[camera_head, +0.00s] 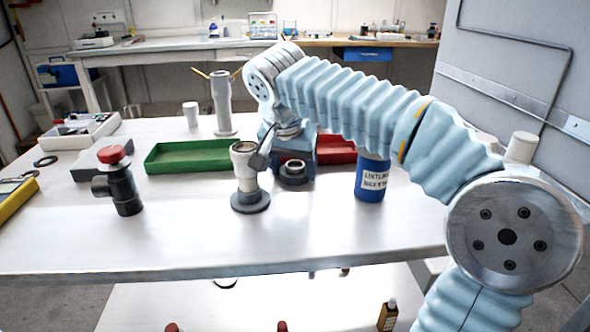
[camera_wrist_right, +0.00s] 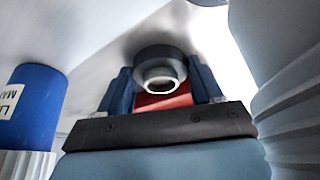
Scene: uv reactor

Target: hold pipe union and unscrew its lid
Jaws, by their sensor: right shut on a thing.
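My right gripper (camera_head: 292,160) reaches down over the middle of the table, its arm coming in from the right. In the right wrist view its two blue fingers (camera_wrist_right: 162,88) stand on either side of a squat dark ring with a pale metal collar. This looks like the pipe union (camera_wrist_right: 153,55), and the gripper is shut on it. In the head view the pipe union (camera_head: 293,174) sits low at the gripper's front; I cannot tell whether it touches the table. No separate lid can be made out. My left gripper is not in view.
A pale column with a dark round base (camera_head: 250,201) stands just left of the gripper. A green tray (camera_head: 158,160) and red tray (camera_head: 338,150) lie behind. A blue can (camera_head: 372,181) stands right, a red-capped dark fitting (camera_head: 122,185) left. The front table is clear.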

